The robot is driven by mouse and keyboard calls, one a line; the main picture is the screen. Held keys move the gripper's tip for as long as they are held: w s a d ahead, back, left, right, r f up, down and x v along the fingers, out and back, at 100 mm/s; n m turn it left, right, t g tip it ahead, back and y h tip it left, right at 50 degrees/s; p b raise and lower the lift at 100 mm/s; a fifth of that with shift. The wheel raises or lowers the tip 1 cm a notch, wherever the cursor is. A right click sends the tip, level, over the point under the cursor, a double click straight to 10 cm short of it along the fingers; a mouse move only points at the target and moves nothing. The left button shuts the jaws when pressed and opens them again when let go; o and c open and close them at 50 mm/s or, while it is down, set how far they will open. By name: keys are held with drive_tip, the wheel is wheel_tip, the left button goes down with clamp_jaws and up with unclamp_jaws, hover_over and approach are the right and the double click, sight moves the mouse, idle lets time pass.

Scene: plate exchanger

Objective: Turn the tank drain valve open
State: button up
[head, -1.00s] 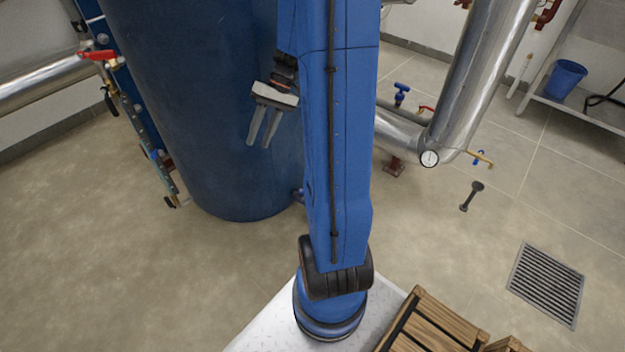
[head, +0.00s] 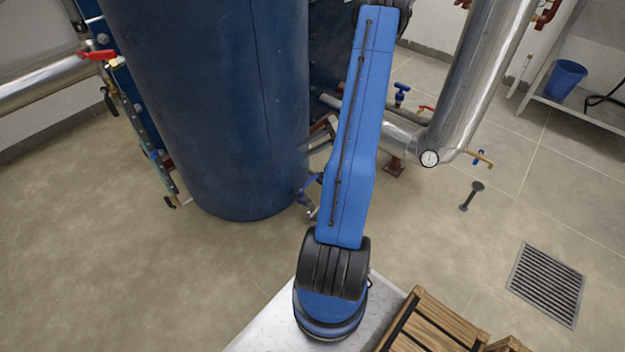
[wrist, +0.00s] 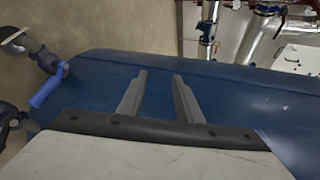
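The tank drain valve has a blue lever (head: 307,183) low on the right side of the big blue tank (head: 205,120), close beside my arm. In the wrist view a blue lever (wrist: 48,87) on a metal valve body shows at the left edge, seemingly the same valve. My gripper (wrist: 160,74) is open and empty in the wrist view, its two grey fingers apart over the blue tank wall. The lever lies left of both fingers, clear of them. In the head view my arm mostly hides the gripper.
A silver pipe with a gauge (head: 429,158) and a blue-handled valve (head: 401,92) stand right of my arm. A red-handled valve (head: 97,55) is at the far left. A floor grate (head: 546,285) and wooden crate (head: 430,325) lie at right. Floor left of the tank is clear.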

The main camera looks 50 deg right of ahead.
drive_tip(key=s+d+f+m+t, duration=0.3)
drive_tip(key=s+d+f+t, duration=0.2)
drive_tip(key=d+f, duration=0.45)
drive_tip(key=m+t+h, duration=0.3)
drive_tip(key=t+h, duration=0.2)
approach(315, 179)
drive_tip(key=x, duration=1.1)
drive_tip(key=shift+w+f, duration=0.1)
drive_tip(key=shift+w, duration=0.1)
clamp_jaws()
